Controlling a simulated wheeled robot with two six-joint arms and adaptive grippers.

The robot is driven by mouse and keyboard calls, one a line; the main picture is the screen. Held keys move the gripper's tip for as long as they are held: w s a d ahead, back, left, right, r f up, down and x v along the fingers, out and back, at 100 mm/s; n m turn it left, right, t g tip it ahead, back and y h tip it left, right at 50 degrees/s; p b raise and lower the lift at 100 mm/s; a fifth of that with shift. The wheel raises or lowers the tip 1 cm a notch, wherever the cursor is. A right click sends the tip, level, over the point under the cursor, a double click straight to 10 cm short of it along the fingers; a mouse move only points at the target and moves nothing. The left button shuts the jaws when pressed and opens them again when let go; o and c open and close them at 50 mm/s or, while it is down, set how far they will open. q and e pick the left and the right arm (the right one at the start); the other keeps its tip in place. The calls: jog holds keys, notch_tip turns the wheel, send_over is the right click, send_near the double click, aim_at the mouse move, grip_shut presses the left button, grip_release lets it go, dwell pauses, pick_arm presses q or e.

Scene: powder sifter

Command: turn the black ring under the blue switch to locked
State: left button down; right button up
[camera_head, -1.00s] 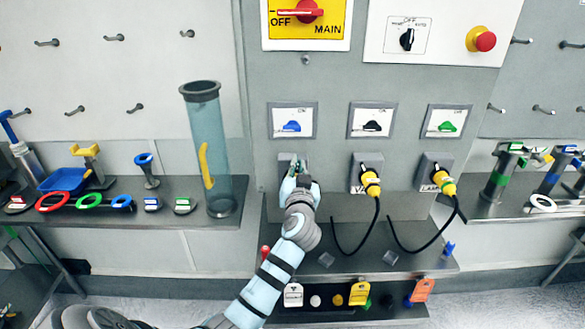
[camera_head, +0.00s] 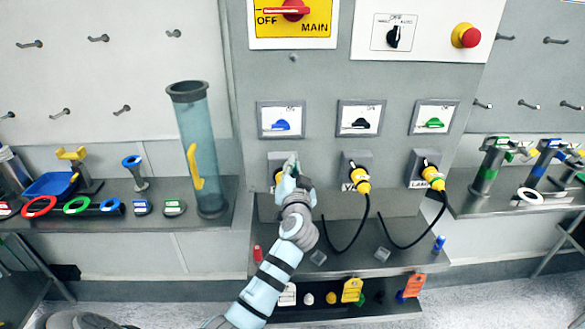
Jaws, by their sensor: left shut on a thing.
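The blue switch (camera_head: 281,125) sits in a framed white plate, at the left of a row of three on the grey cabinet. Below it is a grey socket box (camera_head: 274,158), mostly covered by my left gripper (camera_head: 290,166). My left gripper is shut at the front of this box, on the part there. The black ring is hidden behind the gripper, so its position cannot be read. My right gripper is not in view.
Two yellow plugs with black cables, a middle one (camera_head: 361,181) and a right one (camera_head: 432,178), hang from the neighbouring sockets. A clear blue cylinder (camera_head: 203,150) stands on the left shelf. Tags and small items lie on the shelves below.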

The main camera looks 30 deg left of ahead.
pick_arm(q)
jog(key=c, duration=1.7)
grip_release()
jog(key=v, duration=1.2)
jog(key=shift+d, duration=0.1)
jog(key=shift+w+f, duration=0.1)
